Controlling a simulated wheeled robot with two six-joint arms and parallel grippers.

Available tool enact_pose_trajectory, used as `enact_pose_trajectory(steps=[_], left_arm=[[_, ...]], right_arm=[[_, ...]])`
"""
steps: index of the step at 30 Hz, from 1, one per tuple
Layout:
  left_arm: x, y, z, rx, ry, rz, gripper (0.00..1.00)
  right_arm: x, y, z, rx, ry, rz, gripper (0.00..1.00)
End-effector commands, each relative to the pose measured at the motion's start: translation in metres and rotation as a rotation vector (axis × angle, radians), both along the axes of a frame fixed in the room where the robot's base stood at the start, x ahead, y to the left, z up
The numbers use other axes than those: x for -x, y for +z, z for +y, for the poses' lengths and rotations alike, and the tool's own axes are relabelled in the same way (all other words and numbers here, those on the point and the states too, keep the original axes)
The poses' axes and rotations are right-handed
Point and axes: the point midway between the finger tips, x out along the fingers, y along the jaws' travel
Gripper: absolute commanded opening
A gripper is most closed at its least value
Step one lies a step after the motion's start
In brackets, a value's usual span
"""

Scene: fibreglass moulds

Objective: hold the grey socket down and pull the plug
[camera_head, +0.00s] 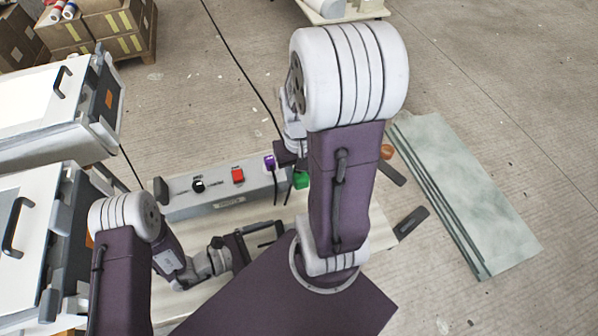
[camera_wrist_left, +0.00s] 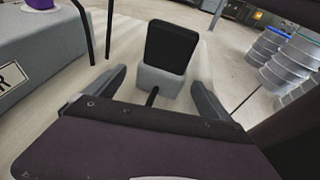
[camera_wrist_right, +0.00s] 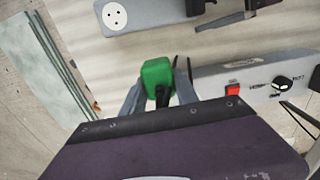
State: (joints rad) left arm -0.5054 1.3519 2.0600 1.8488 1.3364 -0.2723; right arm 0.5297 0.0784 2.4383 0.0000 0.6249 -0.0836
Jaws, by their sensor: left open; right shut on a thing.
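A green plug (camera_wrist_right: 157,76) is between the fingers of my right gripper (camera_wrist_right: 158,84), which is shut on it; it shows partly in the head view (camera_head: 301,180). Whether its front end sits in anything cannot be told. A small grey block (camera_wrist_left: 160,82), seemingly the grey socket, has a black piece (camera_wrist_left: 170,46) standing on it. My left gripper (camera_wrist_left: 157,86) is open, its fingertips on either side of the block's near part; contact is unclear. A grey strip (camera_wrist_right: 140,12) with a round white outlet (camera_wrist_right: 115,16) lies at the top of the right wrist view.
A long grey panel (camera_head: 215,205) carries a black knob (camera_head: 198,186), a red switch (camera_head: 238,175) and a purple plug (camera_head: 269,162) with cables. White cases (camera_head: 45,115) stand at the left. Flat greenish sheets (camera_head: 470,200) lie on the floor at the right.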

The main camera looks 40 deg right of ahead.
Motion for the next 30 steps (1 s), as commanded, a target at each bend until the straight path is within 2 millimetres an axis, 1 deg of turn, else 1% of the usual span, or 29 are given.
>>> enact_pose_trajectory(steps=[3, 5, 8, 12, 15, 18, 22, 30], left_arm=[[-0.001, 0.001, 0.002, 0.0, 0.002, 0.0, 0.94], [-0.004, 0.002, 0.008, 0.0, 0.003, 0.0, 0.94], [-0.01, 0.009, 0.027, -0.001, 0.007, 0.0, 0.94], [-0.021, 0.02, 0.061, 0.0, 0.01, -0.001, 0.94], [-0.028, 0.027, 0.083, -0.001, 0.008, -0.002, 0.94], [-0.032, 0.032, 0.098, 0.001, 0.004, -0.002, 0.94], [-0.034, 0.035, 0.108, -0.001, 0.002, 0.0, 0.94], [-0.034, 0.035, 0.11, 0.0, -0.001, 0.0, 0.94]], right_arm=[[0.0, 0.0, 0.0, 0.0, 0.0, 0.0, 0.0], [0.0, 0.0, 0.0, 0.0, 0.0, 0.0, 0.0], [0.0, 0.0, 0.0, 0.0, 0.0, 0.0, 0.0], [0.0, 0.0, 0.0, 0.0, 0.0, 0.0, 0.0], [0.0, 0.0, 0.0, 0.0, 0.0, 0.0, 0.0], [0.0, 0.0, 0.0, 0.0, 0.0, 0.0, 0.0], [0.0, 0.0, 0.0, 0.0, 0.0, 0.0, 0.0], [0.0, 0.0, 0.0, 0.0, 0.0, 0.0, 0.0]])
